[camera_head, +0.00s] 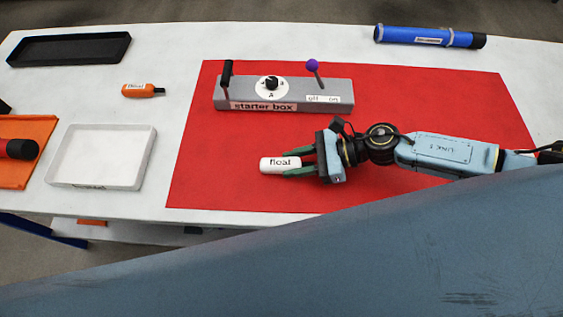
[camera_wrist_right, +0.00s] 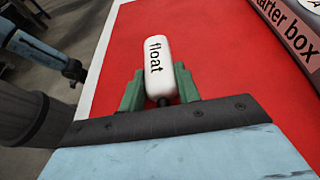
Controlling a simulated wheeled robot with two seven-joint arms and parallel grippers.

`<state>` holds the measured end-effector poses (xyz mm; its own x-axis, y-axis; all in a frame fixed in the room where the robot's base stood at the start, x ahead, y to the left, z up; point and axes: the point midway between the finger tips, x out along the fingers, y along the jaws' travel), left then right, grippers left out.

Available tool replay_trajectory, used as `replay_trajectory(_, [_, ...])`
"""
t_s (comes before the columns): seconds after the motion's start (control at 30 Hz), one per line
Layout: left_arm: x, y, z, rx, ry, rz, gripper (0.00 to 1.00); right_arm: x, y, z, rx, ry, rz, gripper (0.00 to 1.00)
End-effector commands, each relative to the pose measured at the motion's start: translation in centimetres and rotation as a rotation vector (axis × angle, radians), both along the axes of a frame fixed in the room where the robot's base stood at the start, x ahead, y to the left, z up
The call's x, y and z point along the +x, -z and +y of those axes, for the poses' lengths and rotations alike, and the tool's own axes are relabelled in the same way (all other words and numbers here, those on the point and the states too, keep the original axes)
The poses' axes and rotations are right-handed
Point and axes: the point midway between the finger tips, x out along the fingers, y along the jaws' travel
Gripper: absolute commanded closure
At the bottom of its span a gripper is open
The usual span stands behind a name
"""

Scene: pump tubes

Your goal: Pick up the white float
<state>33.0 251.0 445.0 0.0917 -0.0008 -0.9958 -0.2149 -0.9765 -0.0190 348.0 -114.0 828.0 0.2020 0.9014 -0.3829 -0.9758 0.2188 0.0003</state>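The white float (camera_head: 279,163), a short rounded cylinder lettered "float", is over the left-middle part of the red mat (camera_head: 230,190). My right gripper (camera_head: 299,164) reaches in from the right, with one green finger on each side of the float's near end. In the right wrist view the float (camera_wrist_right: 158,58) lies between the fingertips (camera_wrist_right: 160,88), in line with them. The fingers appear to press on both its sides, and its dark stem shows between them. I cannot tell whether the float is clear of the mat. My left gripper is not in view.
A grey starter box (camera_head: 310,93) with a knob and levers stands behind the float. A white tray (camera_head: 152,150), orange float-like piece (camera_head: 143,90) and black tray (camera_head: 70,64) are at left. A blue tube (camera_head: 420,36) lies at the back right. The mat's left part is clear.

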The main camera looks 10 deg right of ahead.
Motion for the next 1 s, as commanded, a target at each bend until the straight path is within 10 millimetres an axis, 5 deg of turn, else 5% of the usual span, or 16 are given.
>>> replay_trajectory(0.1, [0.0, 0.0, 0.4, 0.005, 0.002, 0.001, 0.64, 0.0, 0.0, 0.0, 0.000, 0.000, 0.000, 0.91])
replay_trajectory(0.47, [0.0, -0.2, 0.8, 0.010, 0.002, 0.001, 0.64, 0.0, -0.5, 0.0, 0.000, 0.000, -0.001, 0.91])
replay_trajectory(0.73, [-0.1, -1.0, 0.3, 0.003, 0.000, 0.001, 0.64, 0.0, -3.7, 0.0, 0.000, -0.002, -0.003, 0.91])
replay_trajectory(1.0, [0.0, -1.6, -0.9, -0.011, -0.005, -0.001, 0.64, -6.0, -3.7, 1.7, 0.002, -0.004, 0.006, 0.91])
